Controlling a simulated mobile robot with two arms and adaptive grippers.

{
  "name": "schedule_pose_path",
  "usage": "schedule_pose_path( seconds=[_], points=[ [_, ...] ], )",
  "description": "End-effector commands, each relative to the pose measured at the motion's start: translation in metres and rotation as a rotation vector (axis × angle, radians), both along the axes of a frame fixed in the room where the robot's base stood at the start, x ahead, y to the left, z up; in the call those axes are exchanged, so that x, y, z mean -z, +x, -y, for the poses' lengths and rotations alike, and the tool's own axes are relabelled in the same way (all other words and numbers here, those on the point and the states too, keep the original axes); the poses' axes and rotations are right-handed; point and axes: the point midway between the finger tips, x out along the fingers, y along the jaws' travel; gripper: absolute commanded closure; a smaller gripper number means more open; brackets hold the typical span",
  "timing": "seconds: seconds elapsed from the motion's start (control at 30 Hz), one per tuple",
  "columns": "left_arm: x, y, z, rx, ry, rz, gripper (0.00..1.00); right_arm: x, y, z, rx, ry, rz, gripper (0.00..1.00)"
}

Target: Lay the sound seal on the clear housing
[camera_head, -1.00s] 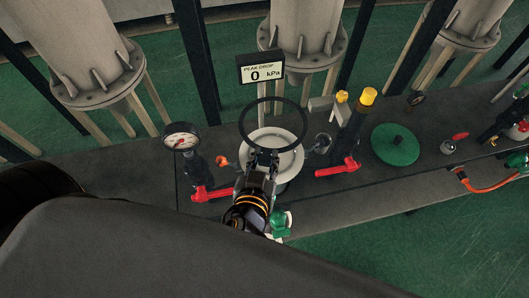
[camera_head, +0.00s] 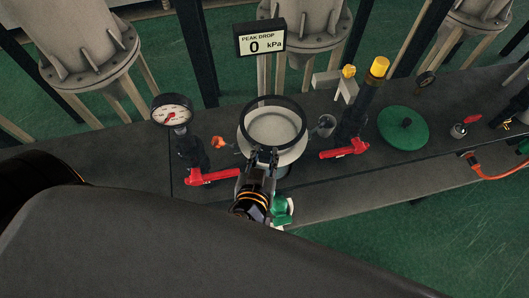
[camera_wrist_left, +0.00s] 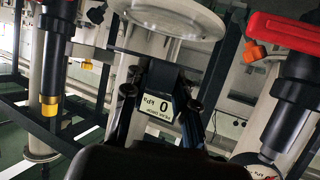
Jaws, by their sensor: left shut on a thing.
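The seal is a thin black ring (camera_head: 272,99), held by my left gripper (camera_head: 262,154) at its near edge. The ring shows whole, with no break that I can see. The housing (camera_head: 273,128) is a pale round vessel with its top open to view, and the ring lies over its rim in the head view. I cannot tell whether they touch. In the left wrist view the picture is upside down; the pale housing (camera_wrist_left: 175,14) is at the top, near the fingers of my left gripper (camera_wrist_left: 160,96). My right gripper is not in view.
Red-handled valves stand left (camera_head: 212,177) and right (camera_head: 343,148) of the housing. A gauge (camera_head: 172,113) is at the left, and a display (camera_head: 262,40) reading 0 kPa is behind. A yellow-capped post (camera_head: 379,67) and green disc (camera_head: 402,128) are at the right.

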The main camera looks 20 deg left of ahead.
Motion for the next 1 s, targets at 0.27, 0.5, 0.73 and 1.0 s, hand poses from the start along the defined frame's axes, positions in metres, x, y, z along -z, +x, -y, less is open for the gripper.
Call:
schedule_pose_path(
  seconds=[0.27, 0.5, 0.73, 1.0],
  points=[
    [0.037, 0.000, 0.000, -0.002, 0.000, 0.000, 1.00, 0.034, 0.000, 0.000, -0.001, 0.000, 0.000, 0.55],
    [0.050, 0.000, 0.000, -0.001, 0.001, 0.001, 1.00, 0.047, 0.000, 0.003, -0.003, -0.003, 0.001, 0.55],
    [0.050, 0.000, 0.000, -0.001, 0.001, 0.001, 1.00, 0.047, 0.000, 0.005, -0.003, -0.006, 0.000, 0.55],
    [0.050, 0.000, 0.000, -0.001, 0.001, 0.001, 1.00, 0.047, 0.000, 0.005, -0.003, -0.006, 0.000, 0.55]
  ],
)
